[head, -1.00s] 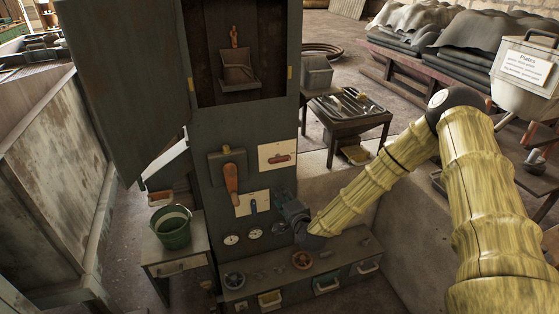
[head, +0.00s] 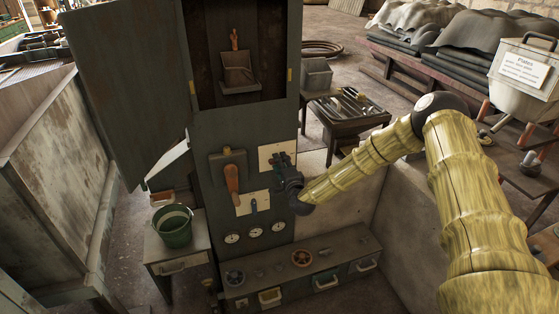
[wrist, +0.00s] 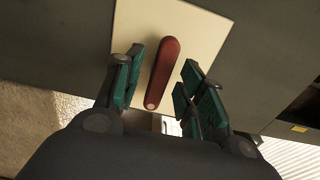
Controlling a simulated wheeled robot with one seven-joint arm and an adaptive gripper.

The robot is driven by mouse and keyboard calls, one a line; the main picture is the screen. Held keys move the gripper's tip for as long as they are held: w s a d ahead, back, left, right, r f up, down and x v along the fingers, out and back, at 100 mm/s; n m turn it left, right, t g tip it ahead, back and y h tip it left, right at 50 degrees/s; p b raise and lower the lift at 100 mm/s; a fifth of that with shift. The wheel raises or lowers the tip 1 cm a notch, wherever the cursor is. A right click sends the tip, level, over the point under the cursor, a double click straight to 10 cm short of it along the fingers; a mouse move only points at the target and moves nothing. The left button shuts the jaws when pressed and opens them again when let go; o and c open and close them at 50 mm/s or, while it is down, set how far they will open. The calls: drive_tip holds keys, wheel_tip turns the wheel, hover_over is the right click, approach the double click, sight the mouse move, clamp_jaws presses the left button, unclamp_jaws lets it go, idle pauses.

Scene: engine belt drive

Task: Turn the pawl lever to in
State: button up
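A red lever (wrist: 164,72) on a cream plate (wrist: 196,28) fills the middle of the wrist view. No readable label shows whether it is the pawl lever. My gripper (head: 283,162) is at this plate (head: 268,152) on the dark cabinet front; it hides the lever in the head view. In the wrist view the green-padded fingers (wrist: 160,62) are open, one on each side of the lever, with gaps visible. Left of it is a large orange-handled lever (head: 232,178). Below is a small blue lever (head: 254,206) on a second cream plate (head: 242,199).
Three round gauges (head: 255,233) sit below the plates. A low drawer bench (head: 340,249) with handwheels stands beneath. A green bucket (head: 173,228) stands on a side table at left. A tool table (head: 350,118) is behind my arm.

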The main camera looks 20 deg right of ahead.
drive_tip(key=shift+w, duration=0.65)
drive_tip(key=shift+c, duration=0.4)
clamp_jaws()
